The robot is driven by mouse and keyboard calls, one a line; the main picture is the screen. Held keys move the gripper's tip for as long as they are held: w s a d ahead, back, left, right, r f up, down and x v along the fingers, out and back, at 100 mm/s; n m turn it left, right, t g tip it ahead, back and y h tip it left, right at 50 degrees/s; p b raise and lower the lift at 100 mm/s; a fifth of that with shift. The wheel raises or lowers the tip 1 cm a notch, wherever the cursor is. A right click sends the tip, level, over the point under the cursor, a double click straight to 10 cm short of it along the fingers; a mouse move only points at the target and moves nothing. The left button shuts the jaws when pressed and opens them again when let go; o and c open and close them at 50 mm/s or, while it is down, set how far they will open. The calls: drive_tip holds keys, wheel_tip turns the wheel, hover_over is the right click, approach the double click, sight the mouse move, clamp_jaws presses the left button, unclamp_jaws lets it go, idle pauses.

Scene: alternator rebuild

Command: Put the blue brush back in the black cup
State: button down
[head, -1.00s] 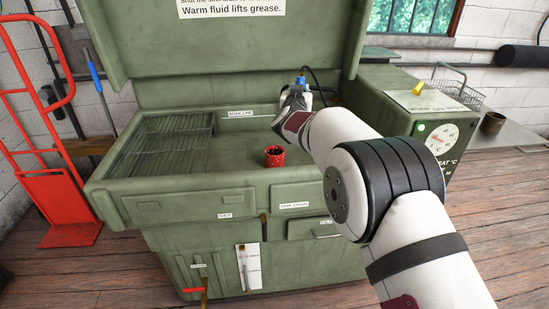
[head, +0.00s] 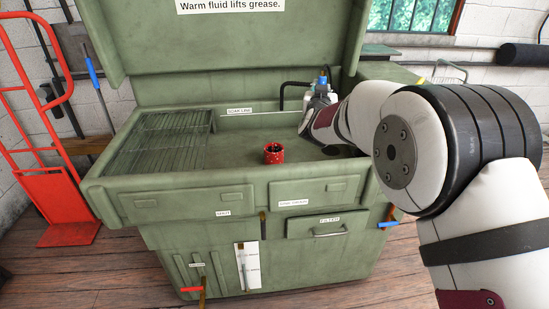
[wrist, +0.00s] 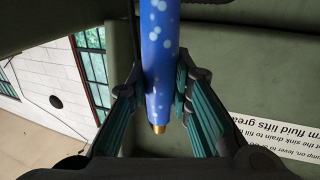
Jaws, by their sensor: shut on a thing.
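My gripper (head: 318,101) is over the back right part of the green wash basin. In the wrist view my gripper (wrist: 160,75) is shut on a blue, white-speckled handle with a brass-coloured end, which I take to be the blue brush (wrist: 159,40). In the head view the blue brush (head: 323,80) shows as a small blue piece above my gripper; its bristles cannot be made out. A red speckled cup (head: 269,157) with a dark inside stands upright in the basin, left of and nearer than my gripper. I see no clearly black cup.
The green washer (head: 190,202) has a raised lid (head: 230,50) behind the basin and a wire rack (head: 160,140) at left. A dark round patch (head: 345,150) lies on the basin floor beneath my arm. A red hand truck (head: 60,195) stands at far left.

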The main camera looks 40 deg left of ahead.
drive_tip(key=w+d+b, duration=0.3)
drive_tip(key=d+b, duration=0.3)
drive_tip(key=d, duration=0.9)
drive_tip(key=shift+b, duration=0.35)
drive_tip(key=shift+w, duration=0.1)
drive_tip(key=shift+f, duration=0.1)
wheel_tip(320, 180, down, 10)
drive_tip(key=b, duration=0.9)
idle(0.9)
drive_tip(key=c, duration=1.4)
unclamp_jaws()
drive_tip(key=shift+o, duration=0.2)
drive_tip(key=shift+f, duration=0.1)
